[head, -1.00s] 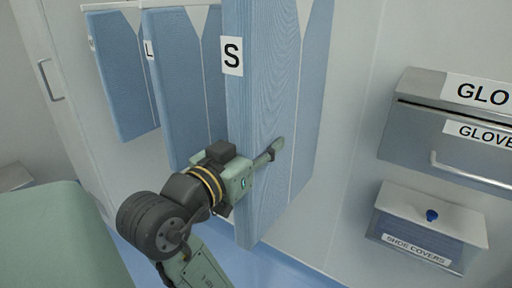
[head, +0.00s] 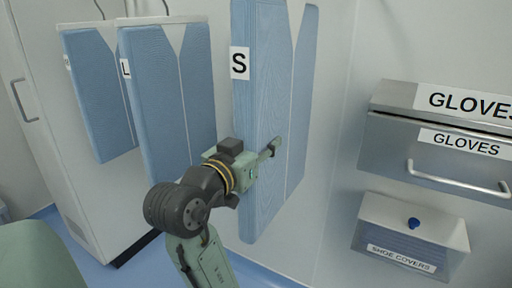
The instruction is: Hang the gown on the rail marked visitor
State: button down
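The light blue gown marked S (head: 262,100) hangs upright in the middle of the head view, its top cut off by the frame. My gripper (head: 268,150) is at its lower half. One finger lies across the gown's front face, and the other is hidden. The gown keeps its place at my gripper while the background shifts, so I take the gripper as shut on it. Two more blue gowns hang at the left, one marked L (head: 168,100) and one farther back (head: 98,95) with an unreadable tag. No rail marked visitor is in view.
A metal glove dispenser (head: 390,145) with a bar handle is on the wall at right, above a shoe covers box (head: 375,215) with a blue knob. A white cabinet (head: 50,130) stands at left. A green surface (head: 40,260) fills the lower left corner.

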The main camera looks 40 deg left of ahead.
jog(key=shift+x, duration=2.65)
jog(key=shift+w+f+b, duration=0.1)
jog(key=shift+f+b, duration=1.45)
jog(key=shift+f, duration=0.35)
jog(key=c, duration=1.3)
grip_release()
jog(key=o, duration=0.3)
jog(key=shift+o, duration=0.2)
jog(key=shift+f, duration=0.15)
jog(key=v, duration=1.2)
